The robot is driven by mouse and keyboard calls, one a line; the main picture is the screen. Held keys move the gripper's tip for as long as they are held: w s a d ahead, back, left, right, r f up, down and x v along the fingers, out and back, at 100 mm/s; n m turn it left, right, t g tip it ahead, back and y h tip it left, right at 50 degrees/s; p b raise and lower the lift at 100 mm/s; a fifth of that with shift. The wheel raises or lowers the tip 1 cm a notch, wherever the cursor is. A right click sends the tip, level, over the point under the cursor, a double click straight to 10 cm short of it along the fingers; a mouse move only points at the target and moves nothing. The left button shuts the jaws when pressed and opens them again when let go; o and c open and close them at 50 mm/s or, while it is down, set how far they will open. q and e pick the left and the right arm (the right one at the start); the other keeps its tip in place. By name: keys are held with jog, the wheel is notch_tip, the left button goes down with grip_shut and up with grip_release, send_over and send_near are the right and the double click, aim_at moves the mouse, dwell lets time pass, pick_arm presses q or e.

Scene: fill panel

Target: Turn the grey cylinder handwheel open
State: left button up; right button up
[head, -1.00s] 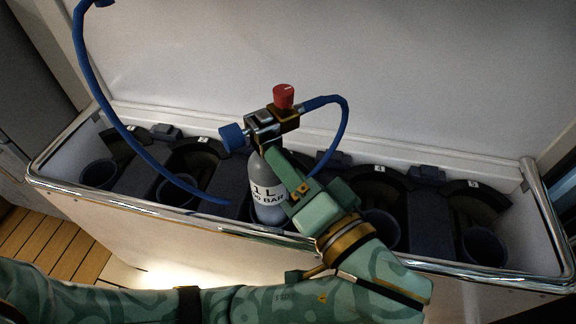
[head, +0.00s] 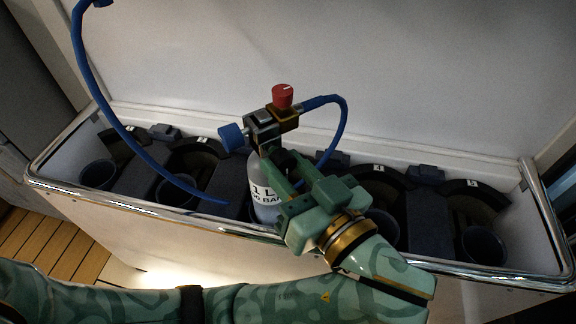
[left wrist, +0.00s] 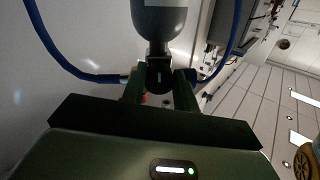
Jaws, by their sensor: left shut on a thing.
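The grey cylinder (head: 262,181), lettered "1 L", stands upright in the rack with a metal valve block (head: 264,128) on top. Its small dark handwheel (head: 285,158) sits on the near side of the valve, and it also shows in the left wrist view (left wrist: 159,76). My left gripper (head: 284,166) comes from the lower right and is shut on the handwheel, with one finger on each side. In the left wrist view the fingers (left wrist: 159,88) flank the wheel. The fingers partly hide the wheel. My right gripper is not in view.
A red knob (head: 282,96) and a blue knob (head: 231,136) sit on the valve fittings. A blue hose (head: 342,125) loops close on the right, and another (head: 110,112) arcs on the left. The rack's chrome rail (head: 180,216) runs beneath my forearm.

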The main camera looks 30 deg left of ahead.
pick_arm(q)
jog(key=shift+f+n, duration=0.15)
jog(key=shift+n, duration=0.35)
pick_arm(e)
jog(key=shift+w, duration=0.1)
pick_arm(q)
jog(key=o, duration=1)
jog(key=shift+d, duration=0.1)
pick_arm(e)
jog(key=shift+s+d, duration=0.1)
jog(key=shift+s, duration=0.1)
